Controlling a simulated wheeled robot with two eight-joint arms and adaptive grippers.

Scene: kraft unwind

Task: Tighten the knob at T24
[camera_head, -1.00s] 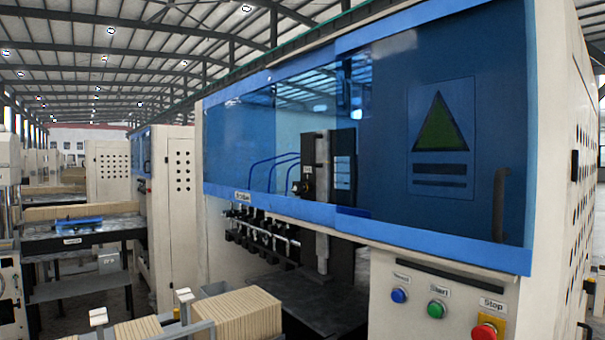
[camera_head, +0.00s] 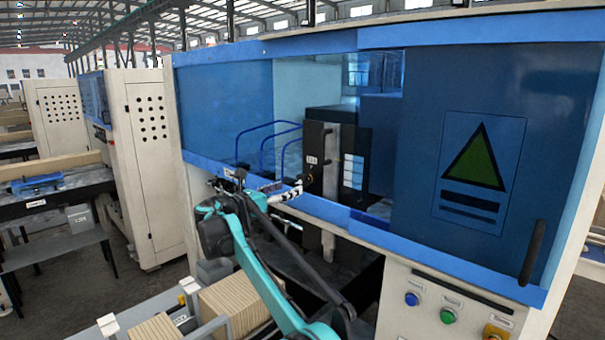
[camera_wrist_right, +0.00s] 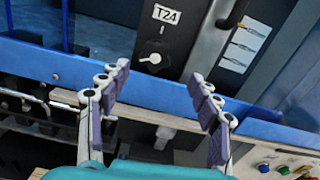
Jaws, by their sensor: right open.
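The knob (camera_wrist_right: 154,58) is a round black dial with a white mark, on a black panel (camera_wrist_right: 172,42) under a label reading T24 (camera_wrist_right: 166,15) in the right wrist view. In the head view this panel (camera_head: 316,185) stands inside the blue-framed machine opening, and the knob is small there. My right gripper (camera_wrist_right: 158,74) is open and empty, its two padded fingers spread to either side below the knob, apart from it. The right gripper also shows in the head view (camera_head: 287,194), just left of the panel. My left gripper is not in view.
The blue frame rail (camera_wrist_right: 150,93) crosses below the panel. A blue door (camera_head: 470,150) with a handle covers the machine's right side. Stacked tan boards (camera_head: 235,303) stand at the lower left.

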